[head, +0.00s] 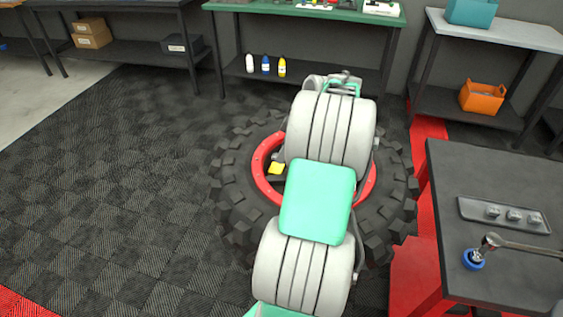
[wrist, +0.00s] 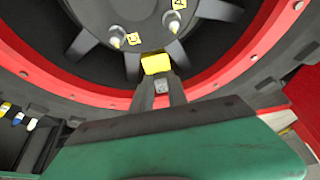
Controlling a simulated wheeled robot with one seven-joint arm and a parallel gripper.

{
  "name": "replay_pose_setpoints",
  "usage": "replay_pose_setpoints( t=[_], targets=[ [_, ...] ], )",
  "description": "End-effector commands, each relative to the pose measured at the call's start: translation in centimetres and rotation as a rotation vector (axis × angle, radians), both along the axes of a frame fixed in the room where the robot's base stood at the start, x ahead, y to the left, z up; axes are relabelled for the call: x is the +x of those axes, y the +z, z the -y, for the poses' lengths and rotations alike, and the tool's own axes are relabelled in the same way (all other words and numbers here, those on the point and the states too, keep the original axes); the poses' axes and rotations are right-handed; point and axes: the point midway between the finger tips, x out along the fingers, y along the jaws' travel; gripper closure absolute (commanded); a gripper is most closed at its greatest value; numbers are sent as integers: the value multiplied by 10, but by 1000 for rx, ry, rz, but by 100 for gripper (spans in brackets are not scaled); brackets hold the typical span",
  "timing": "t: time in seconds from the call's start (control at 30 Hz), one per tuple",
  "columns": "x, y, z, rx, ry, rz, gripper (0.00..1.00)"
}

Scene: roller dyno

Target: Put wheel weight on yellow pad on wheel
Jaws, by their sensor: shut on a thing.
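The wheel is a big black knobbly tyre (head: 235,200) with a red rim (head: 262,183), lying on the floor under my arm. The yellow pad (head: 277,168) is on the wheel's inner left part, just left of my arm. In the wrist view, the yellow pad (wrist: 156,64) lies just beyond my fingertips. My gripper (wrist: 163,97) is shut on a small grey wheel weight (wrist: 162,87). A small visual gap separates the weight from the pad; the height between them is unclear. My arm hides my gripper and the wheel's centre in the head view.
A dark bench (head: 500,180) at the right bears a tray (head: 480,212) with several weights and a wrench (head: 525,246) with a blue socket. A green-topped bench (head: 300,10) stands behind. Studs with yellow letter tags (wrist: 134,39) surround the hub. Floor at left is clear.

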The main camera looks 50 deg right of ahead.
Motion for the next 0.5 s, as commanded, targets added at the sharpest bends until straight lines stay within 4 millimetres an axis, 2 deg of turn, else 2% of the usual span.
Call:
replay_pose_setpoints(
  t=[0.13, 0.3, 0.5],
  targets=[
    [11, -15, 1, 2, 1, -1, 100],
    [10, -42, 1, 1, -1, -1, 100],
    [10, -42, 2, -1, 0, 0, 100]
  ],
)
